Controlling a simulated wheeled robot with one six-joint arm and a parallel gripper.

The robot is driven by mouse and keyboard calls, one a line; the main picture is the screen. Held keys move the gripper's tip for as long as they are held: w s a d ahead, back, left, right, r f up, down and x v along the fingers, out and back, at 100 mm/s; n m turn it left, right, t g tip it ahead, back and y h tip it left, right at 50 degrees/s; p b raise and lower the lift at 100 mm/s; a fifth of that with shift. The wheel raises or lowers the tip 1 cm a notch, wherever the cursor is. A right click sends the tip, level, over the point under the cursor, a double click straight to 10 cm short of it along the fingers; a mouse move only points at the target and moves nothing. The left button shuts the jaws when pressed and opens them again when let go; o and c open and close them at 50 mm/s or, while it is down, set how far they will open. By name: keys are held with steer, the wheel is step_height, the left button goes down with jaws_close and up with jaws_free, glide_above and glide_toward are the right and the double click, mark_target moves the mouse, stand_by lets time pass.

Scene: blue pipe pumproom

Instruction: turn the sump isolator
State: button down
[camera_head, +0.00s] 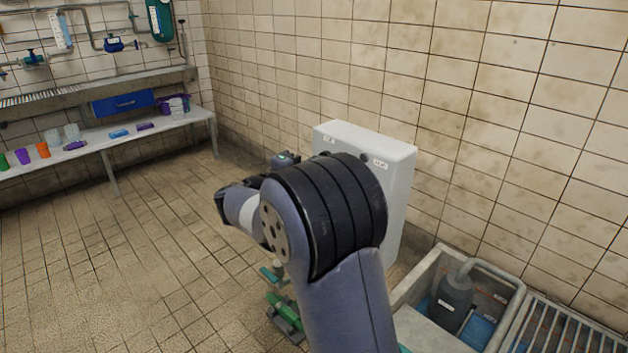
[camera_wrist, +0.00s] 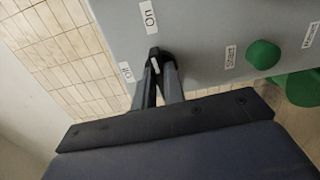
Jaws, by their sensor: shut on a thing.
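The sump isolator (camera_wrist: 157,54) is a small black rotary knob with a white mark on the grey panel (camera_wrist: 205,22) in the wrist view. A label "On" (camera_wrist: 149,16) is above it in the picture, and a label that looks like "Off" (camera_wrist: 126,72) is to its left. The white mark runs roughly up the picture; I cannot tell its exact setting. My gripper (camera_wrist: 160,75) is shut on the knob, with its fingertips on either side and hiding part of it. In the head view my arm hides the gripper and knob.
A green button (camera_wrist: 263,54) labelled "Start" (camera_wrist: 230,57) is to the right on the panel. In the head view the pale cabinet (camera_head: 396,205) stands against the tiled wall, with a sump basin (camera_head: 424,275) and dark pump (camera_head: 455,300) at right. Floor at left is clear.

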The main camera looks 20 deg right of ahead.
steer(key=shift+m+b, duration=0.4)
steer(key=shift+m, duration=0.1)
steer(key=shift+f, duration=0.1)
steer(key=c, duration=1.5)
jaws_free()
steer(key=shift+a, duration=0.1)
steer(key=p+v, duration=0.2)
steer(key=v, duration=0.8)
steer(key=shift+s+a, duration=0.15)
steer(key=shift+a, duration=0.15)
